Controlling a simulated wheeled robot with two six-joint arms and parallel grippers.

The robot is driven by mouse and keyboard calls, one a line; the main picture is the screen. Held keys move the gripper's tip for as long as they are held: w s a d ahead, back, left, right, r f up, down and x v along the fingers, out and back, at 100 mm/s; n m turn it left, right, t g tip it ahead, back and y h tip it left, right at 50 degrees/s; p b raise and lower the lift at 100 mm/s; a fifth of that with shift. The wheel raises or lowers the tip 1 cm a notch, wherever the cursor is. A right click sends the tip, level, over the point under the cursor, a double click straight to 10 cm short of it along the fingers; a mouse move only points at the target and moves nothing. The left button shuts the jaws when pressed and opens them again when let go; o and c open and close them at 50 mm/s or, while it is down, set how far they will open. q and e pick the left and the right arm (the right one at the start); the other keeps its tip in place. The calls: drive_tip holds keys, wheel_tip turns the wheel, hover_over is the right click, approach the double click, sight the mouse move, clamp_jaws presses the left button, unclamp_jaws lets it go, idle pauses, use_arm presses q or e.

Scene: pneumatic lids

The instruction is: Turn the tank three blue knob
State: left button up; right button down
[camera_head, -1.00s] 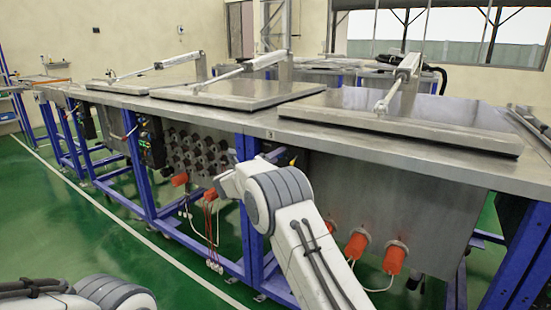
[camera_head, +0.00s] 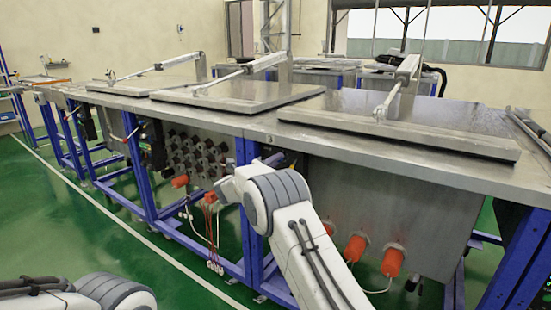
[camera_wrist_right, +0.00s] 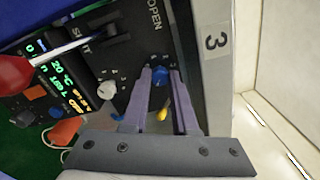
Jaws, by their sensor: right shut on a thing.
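The blue knob (camera_wrist_right: 160,75) sits on a dark control panel (camera_wrist_right: 122,62) beside a label with a 3 in the right wrist view. My right gripper (camera_wrist_right: 161,74) has its two fingers on either side of this knob and is shut on it. In the head view my right arm reaches to the tank front below the table edge, and its fingers and the knob are hidden there. My left arm shows only in part at the lower left of the head view; its gripper is out of view.
The panel also has a white knob (camera_wrist_right: 107,89), a red-handled lever (camera_wrist_right: 12,72), a yellow part (camera_wrist_right: 161,115) and lit digits. In the head view the long metal table (camera_head: 270,128) carries several flat lids. Orange plugs (camera_head: 355,248) stick out below. The green floor at left is clear.

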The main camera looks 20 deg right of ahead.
drive_tip(key=shift+n+p, duration=5)
drive_tip(key=shift+n, duration=2.6)
drive_tip(key=shift+f, duration=0.1)
drive_tip(key=c, duration=0.7)
unclamp_jaws()
drive_tip(key=v, duration=1)
drive_tip(key=shift+s+a, duration=0.2)
